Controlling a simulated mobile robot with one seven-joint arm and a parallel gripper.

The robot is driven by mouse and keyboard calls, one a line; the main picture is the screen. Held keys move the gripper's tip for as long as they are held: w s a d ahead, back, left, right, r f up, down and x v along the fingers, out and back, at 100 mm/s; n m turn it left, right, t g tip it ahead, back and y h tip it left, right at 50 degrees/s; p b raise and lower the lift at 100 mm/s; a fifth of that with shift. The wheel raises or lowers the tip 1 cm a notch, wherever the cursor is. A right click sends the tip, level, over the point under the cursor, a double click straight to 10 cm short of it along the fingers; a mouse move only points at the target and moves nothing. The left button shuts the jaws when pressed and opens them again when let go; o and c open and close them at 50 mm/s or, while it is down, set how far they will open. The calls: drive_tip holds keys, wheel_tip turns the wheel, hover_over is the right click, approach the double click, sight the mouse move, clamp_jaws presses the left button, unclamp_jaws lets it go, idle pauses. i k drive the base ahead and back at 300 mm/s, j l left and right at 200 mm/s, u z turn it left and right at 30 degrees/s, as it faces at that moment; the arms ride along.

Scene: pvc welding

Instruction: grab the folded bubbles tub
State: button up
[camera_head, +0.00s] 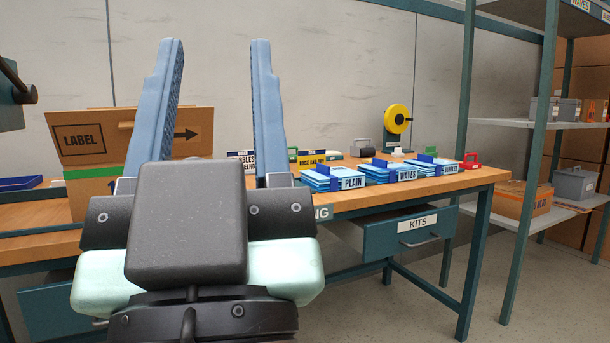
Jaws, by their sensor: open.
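Three blue tubs with folded sheets stand in a row on the wooden workbench (455,181). The rightmost tub (451,169) has a small label that seems to read BUBBLES. Left of it are the WAVES tub (407,175) and the PLAIN tub (353,183). My gripper (217,45) is large in the foreground, left of the tubs. Its two blue-grey fingers point up and stand wide apart with nothing between them. A card partly hidden behind the right finger also shows letters like BUBBLES (242,161).
A cardboard box marked LABEL (79,139) stands behind my gripper at left. A yellow reel (397,118) and a red item (471,162) are near the tubs. A KITS drawer (405,234) is under the bench. A shelf rack (536,150) stands at right, with floor between.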

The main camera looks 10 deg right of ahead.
sight(429, 165)
drive_tip(key=z, duration=1)
drive_tip(key=i, duration=0.35)
